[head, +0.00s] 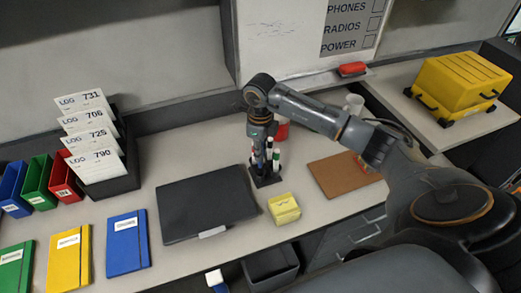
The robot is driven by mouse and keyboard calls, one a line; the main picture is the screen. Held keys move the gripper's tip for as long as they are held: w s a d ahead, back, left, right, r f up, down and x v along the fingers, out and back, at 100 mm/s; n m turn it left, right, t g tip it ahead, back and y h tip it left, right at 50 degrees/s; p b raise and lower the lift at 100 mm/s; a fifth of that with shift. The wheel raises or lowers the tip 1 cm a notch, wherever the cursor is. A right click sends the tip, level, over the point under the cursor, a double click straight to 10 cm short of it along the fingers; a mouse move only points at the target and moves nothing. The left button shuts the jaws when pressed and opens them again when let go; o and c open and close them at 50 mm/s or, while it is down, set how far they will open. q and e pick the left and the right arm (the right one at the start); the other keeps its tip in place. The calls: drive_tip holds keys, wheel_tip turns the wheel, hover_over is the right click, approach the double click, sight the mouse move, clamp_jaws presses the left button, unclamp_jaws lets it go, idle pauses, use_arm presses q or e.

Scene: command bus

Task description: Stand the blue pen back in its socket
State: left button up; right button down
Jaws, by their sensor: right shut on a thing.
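A small dark pen holder (266,181) stands on the desk behind the yellow note block, with several white-bodied pens upright in it, showing red, green and dark parts. My right gripper (262,136) points down directly above the holder and is shut on a pen (259,149), seemingly the blue one. The pen hangs about upright over or in the holder. The gripper and the other pens crowd it, so I cannot tell whether its lower end is inside a socket. My left gripper is out of view.
A closed dark laptop-like slab (206,205) lies left of the holder, a yellow note block (284,208) in front and a brown clipboard (340,176) to the right. A red object (281,131) is close behind my gripper. A whiteboard (275,40) rises behind.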

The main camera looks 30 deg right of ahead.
sight(261, 165)
drive_tip(key=shift+f+b, duration=0.3)
drive_tip(key=shift+b, duration=0.15)
idle(1.0)
drive_tip(key=shift+f, duration=0.2)
drive_tip(key=shift+f+b, duration=0.8)
drive_tip(key=shift+b, duration=0.05)
drive_tip(key=shift+f, duration=0.15)
drive_tip(key=shift+f+b, duration=0.7)
drive_tip(key=shift+f, duration=0.05)
drive_tip(key=shift+f, duration=0.1)
drive_tip(key=shift+f+b, duration=0.7)
drive_tip(key=c, duration=1.3)
unclamp_jaws()
